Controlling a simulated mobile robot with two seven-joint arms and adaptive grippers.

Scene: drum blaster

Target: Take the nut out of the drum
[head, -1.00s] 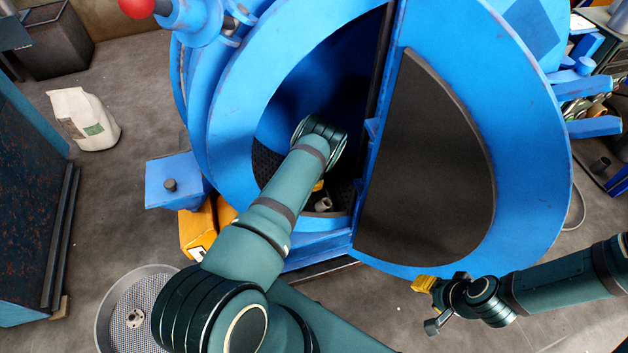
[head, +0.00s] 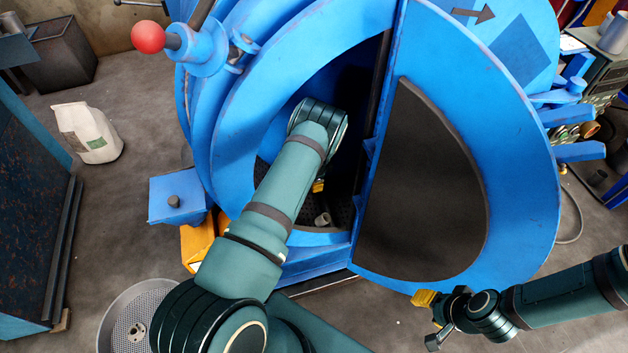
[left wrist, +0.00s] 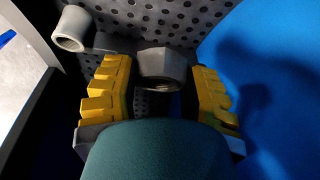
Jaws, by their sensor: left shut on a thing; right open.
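The blue drum (head: 232,145) stands in the middle of the head view, its left opening dark inside. My left arm reaches through that opening. My left gripper (head: 319,186) is inside, mostly hidden by its own wrist. In the left wrist view, the dark grey six-sided nut (left wrist: 162,62) sits between the yellow pads of my left gripper (left wrist: 160,88), which is shut on it. The perforated drum lining (left wrist: 215,12) lies behind it. The nut cannot be made out in the head view. My right gripper (head: 430,320) is open and empty, outside the drum at lower right.
A light grey hollow piece (head: 322,219) lies on the lining near the opening's lower edge; it also shows in the left wrist view (left wrist: 70,28). A round perforated tray (head: 120,322) is on the floor at lower left. A white bag (head: 88,132) stands farther left.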

